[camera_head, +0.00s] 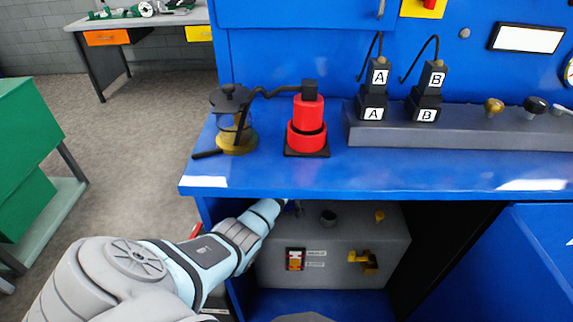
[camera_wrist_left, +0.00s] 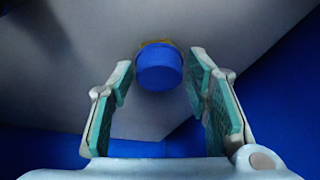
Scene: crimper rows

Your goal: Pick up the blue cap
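The blue cap (camera_wrist_left: 159,68) shows in the left wrist view as a short round blue piece with a yellowish rim behind it, on a grey surface. My left gripper (camera_wrist_left: 161,80) is open, with its green-padded fingers on either side of the line to the cap. The cap appears just beyond the fingertips, with gaps visible on both sides. In the head view my left arm reaches under the blue countertop (camera_head: 380,178), and its gripper is mostly hidden there. I cannot make out the cap in the head view. My right gripper is in neither view.
On top are a red device (camera_head: 307,125), a lantern-like pot (camera_head: 231,120) and a grey block (camera_head: 460,130) with A and B connectors.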

